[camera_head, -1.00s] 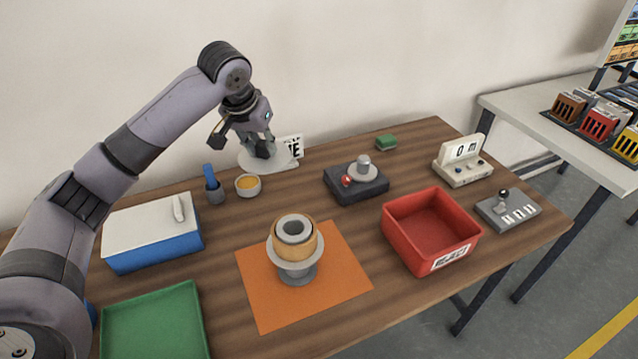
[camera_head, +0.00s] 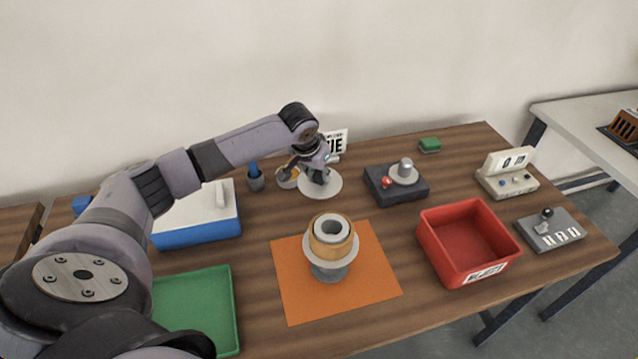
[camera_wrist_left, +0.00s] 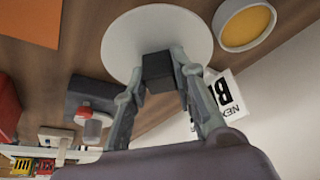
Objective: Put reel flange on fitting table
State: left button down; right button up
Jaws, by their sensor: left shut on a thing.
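The reel flange appears to be a white round disc (camera_head: 332,187) at the back middle of the table, with a dark grey block (camera_wrist_left: 158,72) at its centre. My left gripper (camera_head: 318,177) is shut on this block, its fingers on either side in the left wrist view. The gap between disc and table is hard to judge. To its right is a dark box (camera_head: 412,193) with a grey round plate, a grey post and a red button. In front, a grey stand (camera_head: 330,270) carries a tan ring with a grey core. Nothing is labelled as the fitting table. My right gripper is out of view.
An orange mat (camera_head: 290,290) lies under the stand. A bowl with orange contents (camera_head: 288,177) and a sign (camera_head: 338,141) are close to the disc. A red bin (camera_head: 440,253) stands right, a green tray (camera_head: 228,320) and blue-white box (camera_head: 200,232) left.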

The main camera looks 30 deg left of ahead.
aim_at(317, 181)
pick_arm(q)
jog(key=shift+f, duration=2.3)
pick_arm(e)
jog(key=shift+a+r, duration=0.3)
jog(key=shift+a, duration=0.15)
pick_arm(q)
jog(key=shift+f, duration=0.1)
jog(key=c, duration=1.7)
grip_release()
jog(key=o, duration=0.4)
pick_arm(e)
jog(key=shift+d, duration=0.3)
pick_arm(q)
jog(key=shift+s+r, duration=0.1)
jog(key=shift+r, duration=0.35)
jog(key=v, duration=1.1)
jog(key=shift+r+b, duration=0.2)
jog(key=shift+b, duration=0.1)
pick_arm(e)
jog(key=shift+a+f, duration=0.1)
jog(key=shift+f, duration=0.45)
